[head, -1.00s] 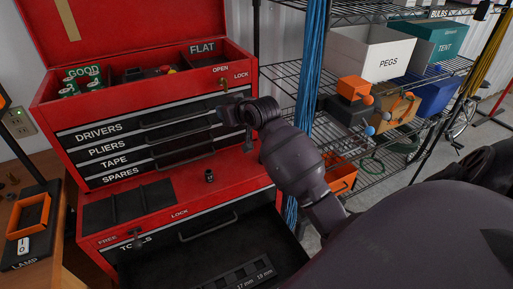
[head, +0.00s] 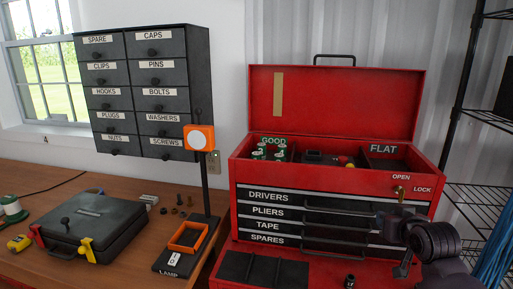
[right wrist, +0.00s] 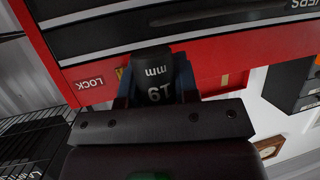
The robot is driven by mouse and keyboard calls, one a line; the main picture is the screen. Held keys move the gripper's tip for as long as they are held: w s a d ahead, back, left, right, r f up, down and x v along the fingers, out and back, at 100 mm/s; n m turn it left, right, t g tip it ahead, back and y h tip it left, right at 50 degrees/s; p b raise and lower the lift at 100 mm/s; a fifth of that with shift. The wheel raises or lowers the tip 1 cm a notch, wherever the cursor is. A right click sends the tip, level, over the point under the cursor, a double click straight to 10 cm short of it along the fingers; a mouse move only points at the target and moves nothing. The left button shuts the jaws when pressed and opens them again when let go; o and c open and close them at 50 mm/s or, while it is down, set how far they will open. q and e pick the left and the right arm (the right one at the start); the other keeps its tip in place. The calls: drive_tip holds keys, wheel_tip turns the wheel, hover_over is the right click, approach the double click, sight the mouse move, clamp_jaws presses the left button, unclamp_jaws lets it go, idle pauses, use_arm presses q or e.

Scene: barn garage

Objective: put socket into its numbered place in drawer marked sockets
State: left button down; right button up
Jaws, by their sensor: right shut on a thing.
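In the right wrist view my right gripper (right wrist: 156,92) is shut on a dark socket (right wrist: 152,70). White lettering on it seems to read 19 mm upside down. In the head view my right gripper (head: 402,262) is in front of the right end of the red chest's drawers; the held socket cannot be made out there. Another small dark cylindrical piece, socket-like, (head: 349,281) stands on the red ledge below the SPARES drawer. The drawer marked sockets is not in view. My left gripper is not in view.
The red tool chest (head: 330,130) has its lid up; its DRIVERS, PLIERS, TAPE and SPARES drawers are shut. A lamp (head: 199,138), a black case (head: 85,225) and an orange-rimmed tray (head: 187,237) are on the wooden bench (head: 40,178). A wire rack (head: 475,195) stands at right.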

drive_tip(key=s+a+f, duration=0.4)
drive_tip(key=s+a, duration=0.2)
drive_tip(key=a, duration=0.1)
drive_tip(key=s+a+f+b, duration=0.1)
drive_tip(key=s+a+f, duration=0.3)
drive_tip(key=s+a, duration=0.3)
drive_tip(key=shift+f+b, duration=0.25)
drive_tip(key=shift+b, duration=0.05)
